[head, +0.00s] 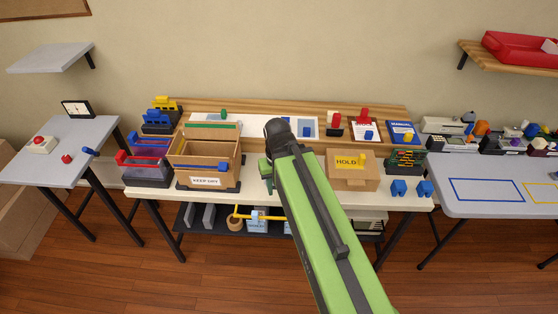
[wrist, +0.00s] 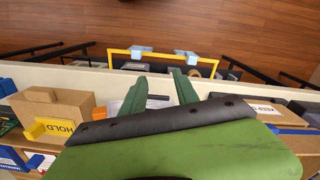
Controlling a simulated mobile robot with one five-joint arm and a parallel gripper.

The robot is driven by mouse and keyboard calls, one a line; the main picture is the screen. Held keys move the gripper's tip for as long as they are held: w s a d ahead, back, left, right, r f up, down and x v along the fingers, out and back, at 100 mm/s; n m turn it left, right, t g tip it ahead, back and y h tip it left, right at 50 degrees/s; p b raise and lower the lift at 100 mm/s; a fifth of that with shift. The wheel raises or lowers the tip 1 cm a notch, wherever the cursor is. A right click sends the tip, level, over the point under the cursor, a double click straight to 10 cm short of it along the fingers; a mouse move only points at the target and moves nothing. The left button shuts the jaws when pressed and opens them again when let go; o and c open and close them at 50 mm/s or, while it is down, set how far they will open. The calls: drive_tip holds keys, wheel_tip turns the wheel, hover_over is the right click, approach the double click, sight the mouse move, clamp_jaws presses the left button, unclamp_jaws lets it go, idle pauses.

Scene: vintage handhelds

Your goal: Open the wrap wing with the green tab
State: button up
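A green tab (head: 223,114) stands on the left part of a flat white wrap (head: 255,128) at the back of the workbench. The wrap runs behind the open carton and my arm; blue patches (head: 307,131) show at its right end. My gripper (head: 265,168) is over the bench, right of the carton and nearer the front than the green tab, mostly hidden by my arm. In the wrist view my gripper (wrist: 160,92) has its two green fingers spread apart, with nothing held between them. A pale surface (wrist: 157,103) shows behind the fingers; I cannot tell what it is.
An open carton marked KEEP DRY (head: 206,181) stands left of my gripper. A closed HOLD box (head: 352,182) with a yellow tab stands right. Racks (head: 147,168) fill the bench's left end. A yellow bar (wrist: 170,55) runs below the bench's front edge.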

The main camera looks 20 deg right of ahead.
drive_tip(key=shift+s+d+r, duration=0.1)
drive_tip(key=shift+s+d, duration=0.05)
drive_tip(key=shift+s, duration=0.05)
drive_tip(key=shift+o, duration=0.4)
drive_tip(key=shift+d, duration=0.2)
drive_tip(key=shift+o, duration=1.2)
drive_tip(key=w+d+r+m+p, duration=0.1)
drive_tip(key=w+r+m+p, duration=0.2)
drive_tip(key=w+r+p, duration=0.8)
drive_tip(key=w, duration=0.3)
drive_tip(key=shift+w+r+m+p, duration=0.15)
drive_tip(key=shift+w+m+p, duration=0.15)
drive_tip(key=shift+w+m, duration=0.1)
wheel_tip(320, 180, down, 18)
drive_tip(key=b, duration=1.8)
drive_tip(key=shift+r, duration=0.1)
clamp_jaws()
drive_tip(key=shift+s, duration=0.1)
